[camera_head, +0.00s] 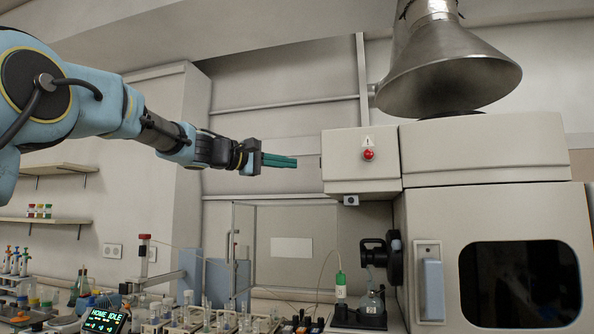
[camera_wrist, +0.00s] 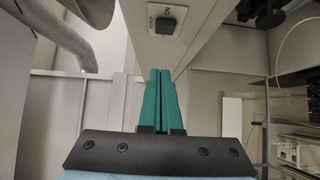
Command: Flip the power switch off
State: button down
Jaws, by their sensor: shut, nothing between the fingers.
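The power switch (camera_wrist: 166,24) is a dark rocker on a pale labelled plate, at the top middle of the wrist view. It sits on the side face of the spectrometer's upper box (camera_head: 361,176); in the head view that left side is nearly edge-on, so the rocker's face is hidden. Which way the rocker is tipped is too small to tell. My gripper (camera_head: 296,162) has green fingers, shut and empty, pointing right towards the box's left side with a small gap. In the wrist view the fingertips (camera_wrist: 160,72) are below the switch plate in the picture, apart from it.
A red button (camera_head: 368,155) is on the box's front. A metal exhaust hood (camera_head: 450,70) hangs above the spectrometer (camera_head: 490,215). The bench below holds glassware and racks (camera_head: 205,318). The air around my gripper is clear.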

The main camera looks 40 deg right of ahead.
jog(key=w+a+b, duration=0.2)
jog(key=w+a, duration=0.1)
jog(key=a, duration=0.3)
jog(key=shift+a, duration=0.25)
jog(key=shift+f, duration=0.15)
jog(key=w+a+f+n+t+y, duration=0.1)
jog(key=w+a+f+t+y, duration=0.15)
jog(key=a+f, duration=0.6)
jog(key=w+a+f+n+t+y, duration=0.1)
jog(key=w+a+f+y, duration=0.25)
jog(key=f, duration=0.95)
jog(key=w+a+f+n+t+y, duration=0.1)
jog(key=w+a+f+t+y, duration=0.2)
jog(key=a+f, duration=0.6)
jog(key=s+a+f+m+g+y, duration=0.1)
jog(key=s+a+f+y, duration=0.3)
jog(key=s+a+f, duration=0.3)
jog(key=s+a+f+m+g+y, duration=0.1)
jog(key=s+a+f+y, duration=0.3)
jog(key=a+f, duration=1.2)
jog(key=s+a, duration=0.4)
jog(key=a, duration=0.1)
jog(key=shift+a+f+m+y, duration=0.2)
jog(key=shift+m+y, duration=0.1)
